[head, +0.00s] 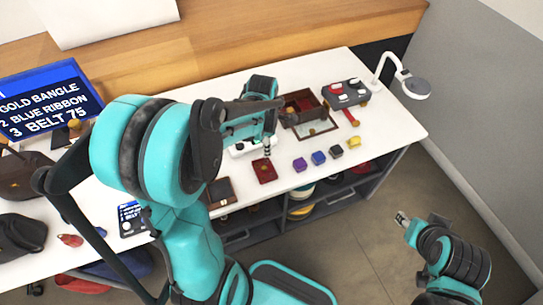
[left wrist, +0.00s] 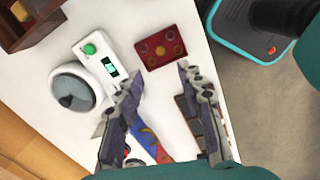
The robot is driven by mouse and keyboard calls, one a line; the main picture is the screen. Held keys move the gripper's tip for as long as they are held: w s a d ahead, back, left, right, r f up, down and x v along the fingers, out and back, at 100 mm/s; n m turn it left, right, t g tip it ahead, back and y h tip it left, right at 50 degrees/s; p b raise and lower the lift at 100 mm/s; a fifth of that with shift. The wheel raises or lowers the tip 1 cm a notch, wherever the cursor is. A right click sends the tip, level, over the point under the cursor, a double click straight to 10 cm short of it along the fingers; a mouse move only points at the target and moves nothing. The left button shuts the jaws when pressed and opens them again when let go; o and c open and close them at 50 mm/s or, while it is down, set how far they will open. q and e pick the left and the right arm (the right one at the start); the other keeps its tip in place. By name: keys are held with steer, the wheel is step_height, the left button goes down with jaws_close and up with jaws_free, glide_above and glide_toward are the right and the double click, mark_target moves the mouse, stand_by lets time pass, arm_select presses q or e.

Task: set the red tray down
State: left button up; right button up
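The red tray (head: 264,169) lies flat on the white table near its front edge, with small gold-coloured round marks or pieces on it. It also shows in the left wrist view (left wrist: 165,47), just beyond the fingertips. My left gripper (head: 267,146) is above the table at the tray's far side.
A white scale (left wrist: 92,50) with a green button stands beside the tray. A brown case (head: 220,191) lies left of it. Purple (head: 299,164), blue (head: 318,157), black and yellow blocks sit to the right. A wooden box (head: 290,117) and a lamp (head: 416,86) stand farther back.

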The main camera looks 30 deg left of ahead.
arm_select(q)
steer(key=s+d+r+m+t, duration=0.3)
steer(key=s+d+r+m, duration=0.1)
steer(key=m, duration=0.8)
steer(key=s+d+r+m+t, duration=0.3)
steer(key=s+d+r+m, duration=0.2)
steer(key=m, duration=0.8)
steer(key=shift+s+d+r+t, duration=0.3)
steer(key=shift+s+r, duration=0.15)
steer(key=shift+s, duration=0.35)
